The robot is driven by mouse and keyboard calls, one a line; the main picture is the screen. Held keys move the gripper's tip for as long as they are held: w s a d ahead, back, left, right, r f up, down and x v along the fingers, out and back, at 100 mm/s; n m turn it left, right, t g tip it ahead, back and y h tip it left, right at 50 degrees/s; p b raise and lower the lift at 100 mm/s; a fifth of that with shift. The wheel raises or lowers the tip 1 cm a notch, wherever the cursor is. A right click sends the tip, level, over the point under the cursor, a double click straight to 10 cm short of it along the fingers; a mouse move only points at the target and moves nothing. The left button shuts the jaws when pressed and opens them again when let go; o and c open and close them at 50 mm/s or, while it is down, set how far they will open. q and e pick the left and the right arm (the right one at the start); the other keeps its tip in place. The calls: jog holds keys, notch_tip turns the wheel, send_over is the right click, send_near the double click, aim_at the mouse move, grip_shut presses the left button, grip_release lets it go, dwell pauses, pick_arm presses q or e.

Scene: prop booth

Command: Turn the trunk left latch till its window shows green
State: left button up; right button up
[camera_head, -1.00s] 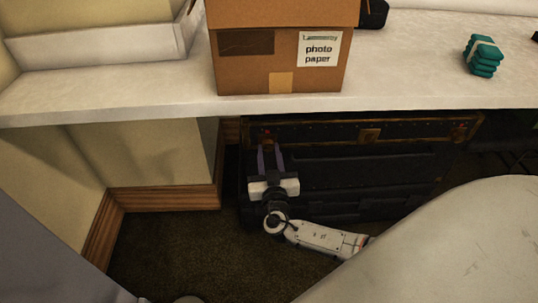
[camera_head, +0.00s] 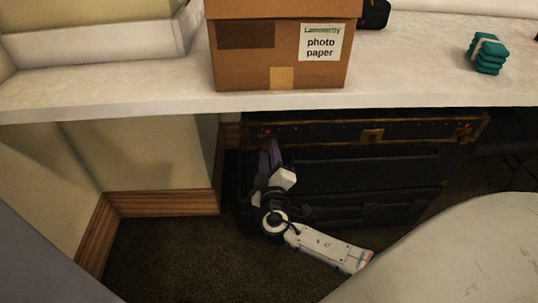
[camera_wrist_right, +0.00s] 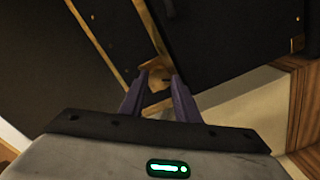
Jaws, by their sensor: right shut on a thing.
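The dark trunk (camera_head: 350,172) with brass edging stands under the counter. Its left latch (camera_wrist_right: 158,82) shows as a brass piece between my right fingertips in the right wrist view. In the head view, a small red spot (camera_head: 267,132) shows at the trunk's upper left, just above my fingers. My right gripper (camera_head: 269,146) is shut on the left latch, with its wrist tilted; its purple fingers also show in the right wrist view (camera_wrist_right: 159,80). The fingers mostly hide the latch in the head view. My left gripper is out of view.
A centre brass clasp (camera_head: 372,136) and another red spot (camera_head: 467,127) sit along the trunk's front. The counter (camera_head: 130,97) overhangs the trunk and bears a photo paper box (camera_head: 240,65) and a teal bundle (camera_head: 487,55). A wall with wooden skirting (camera_head: 165,203) stands close left.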

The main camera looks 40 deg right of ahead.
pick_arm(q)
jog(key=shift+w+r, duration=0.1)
pick_arm(e)
jog(key=shift+n, duration=1.8)
jog(key=o, duration=1)
jog(key=shift+o, duration=0.2)
jog(key=shift+s+a, duration=0.1)
jog(key=shift+s+a, duration=0.2)
jog(key=shift+s, duration=0.1)
pick_arm(q)
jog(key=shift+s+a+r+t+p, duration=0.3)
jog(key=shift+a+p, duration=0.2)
jog(key=shift+p, duration=0.2)
pick_arm(e)
jog(key=v, duration=0.9)
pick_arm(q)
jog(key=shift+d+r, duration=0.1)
pick_arm(e)
jog(key=shift+s+a, duration=0.1)
jog(key=shift+a, duration=0.05)
